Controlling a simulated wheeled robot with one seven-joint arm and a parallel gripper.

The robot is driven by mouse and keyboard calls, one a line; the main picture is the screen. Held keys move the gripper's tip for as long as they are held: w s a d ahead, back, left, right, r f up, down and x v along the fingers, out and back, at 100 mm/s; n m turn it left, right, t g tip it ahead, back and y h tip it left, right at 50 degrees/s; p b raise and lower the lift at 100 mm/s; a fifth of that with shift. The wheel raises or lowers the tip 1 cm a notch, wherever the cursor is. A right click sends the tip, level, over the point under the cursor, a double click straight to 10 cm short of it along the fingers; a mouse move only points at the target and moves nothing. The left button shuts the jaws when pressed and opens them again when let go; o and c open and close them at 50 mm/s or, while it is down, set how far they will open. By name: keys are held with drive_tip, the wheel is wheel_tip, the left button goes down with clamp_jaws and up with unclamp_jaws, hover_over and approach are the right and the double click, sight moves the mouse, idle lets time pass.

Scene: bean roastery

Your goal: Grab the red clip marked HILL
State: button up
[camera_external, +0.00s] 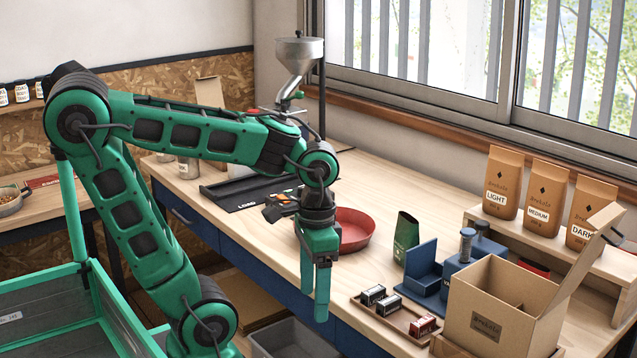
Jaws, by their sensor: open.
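A red clip (423,326) with a pale label lies at the near right end of a small wooden tray (398,327) on the workbench. The label is too small to read surely. Two black clips with pale labels, one farther left (373,295) and one in the middle (388,305), share the tray. My gripper (315,292) points down, left of the tray and apart from it. Its green fingers nearly overlap from this side; they are open, and nothing shows between them.
An open cardboard box (497,310) stands close right of the tray. A blue stand (425,270), a green bag (405,237) and a red bowl (350,230) sit behind. A grey bin (297,338) lies below the bench's front edge. Coffee bags (549,190) line a raised shelf.

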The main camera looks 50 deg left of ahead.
drive_tip(key=w+d+f+n+g+h, duration=0.1)
drive_tip(key=w+d+f+n+h, duration=0.15)
drive_tip(key=w+n, duration=0.4)
drive_tip(key=w+d+f+n+g+h, duration=0.1)
drive_tip(key=w+f+n+h, duration=0.15)
drive_tip(key=w+n, duration=0.4)
drive_tip(key=w+a+r+n+t+h, duration=0.3)
drive_tip(key=w+a+r+n+h, duration=0.3)
drive_tip(key=w+n+h, duration=0.3)
approach(421, 319)
drive_tip(key=shift+w+a+r+y, duration=0.3)
drive_tip(key=shift+w+a+r, duration=0.35)
drive_tip(key=shift+a, duration=0.05)
drive_tip(key=shift+d+f, duration=0.1)
drive_tip(key=shift+f, duration=0.2)
drive_tip(key=x, duration=0.5)
drive_tip(key=shift+s+d+f, duration=0.1)
drive_tip(key=shift+s+d, duration=0.05)
drive_tip(key=shift+s, duration=0.05)
drive_tip(key=x, duration=0.2)
drive_tip(key=s+x, duration=0.1)
drive_tip(key=x, duration=0.1)
drive_tip(key=shift+r, duration=0.2)
drive_tip(key=shift+w+d+f, duration=0.1)
drive_tip(key=shift+d+f, duration=0.15)
drive_tip(key=shift+d, duration=0.35)
drive_tip(key=shift+c, duration=0.6)
drive_tip(key=c, duration=1)
